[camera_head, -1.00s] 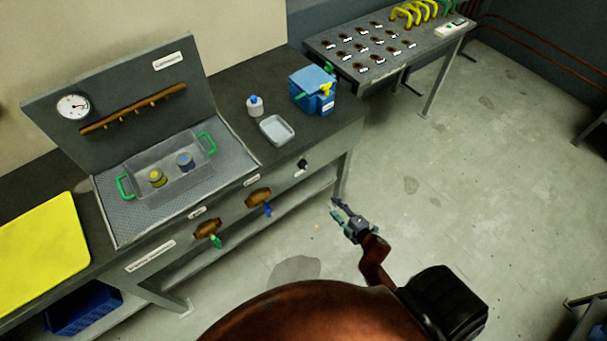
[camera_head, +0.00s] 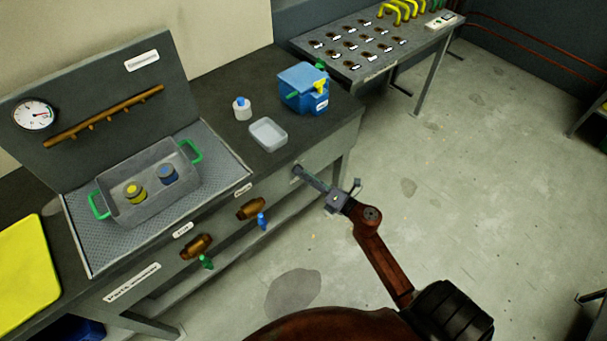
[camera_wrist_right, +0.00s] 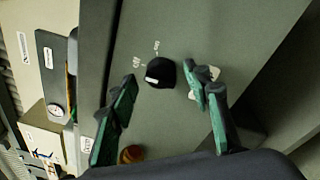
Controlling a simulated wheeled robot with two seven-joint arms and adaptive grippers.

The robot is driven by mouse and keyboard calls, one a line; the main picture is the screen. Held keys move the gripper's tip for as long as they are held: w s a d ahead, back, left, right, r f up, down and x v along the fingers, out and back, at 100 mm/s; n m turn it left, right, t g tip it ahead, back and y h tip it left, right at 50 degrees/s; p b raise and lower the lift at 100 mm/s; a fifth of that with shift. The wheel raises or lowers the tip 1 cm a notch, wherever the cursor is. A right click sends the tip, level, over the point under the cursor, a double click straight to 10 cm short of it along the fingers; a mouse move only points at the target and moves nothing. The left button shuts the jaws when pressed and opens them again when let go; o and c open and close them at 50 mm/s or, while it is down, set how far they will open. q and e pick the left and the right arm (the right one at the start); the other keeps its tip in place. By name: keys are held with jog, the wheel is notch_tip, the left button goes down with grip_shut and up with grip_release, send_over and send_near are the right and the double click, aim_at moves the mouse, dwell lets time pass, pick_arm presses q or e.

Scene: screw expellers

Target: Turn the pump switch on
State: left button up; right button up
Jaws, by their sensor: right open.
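The pump switch looks to be the black round knob (camera_wrist_right: 160,73) on the grey front panel in the right wrist view. A white mark shows on its lower-left side, and two small position labels lie above and left of it. My right gripper (camera_wrist_right: 163,84) is open, its green-padded fingers on either side of the knob in that view; contact cannot be told. In the head view my right gripper (camera_head: 328,180) is at the bench's front panel, right of the two brown valves, and the knob is hidden there. My left gripper is not in view.
The bench holds a grey bin (camera_head: 150,189) with green handles, a small tray (camera_head: 269,133), a white bottle (camera_head: 242,108) and a blue box (camera_head: 302,88). A green-handled valve (camera_head: 196,246) and a blue-handled valve (camera_head: 251,208) sit on the front panel. Floor to the right is clear.

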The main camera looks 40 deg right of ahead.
jog(key=shift+w, duration=0.35)
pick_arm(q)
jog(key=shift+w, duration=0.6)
pick_arm(e)
jog(key=shift+c, duration=0.5)
jog(key=shift+a, duration=0.1)
jog(key=c, duration=0.9)
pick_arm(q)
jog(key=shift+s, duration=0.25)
pick_arm(e)
jog(key=shift+c, duration=0.8)
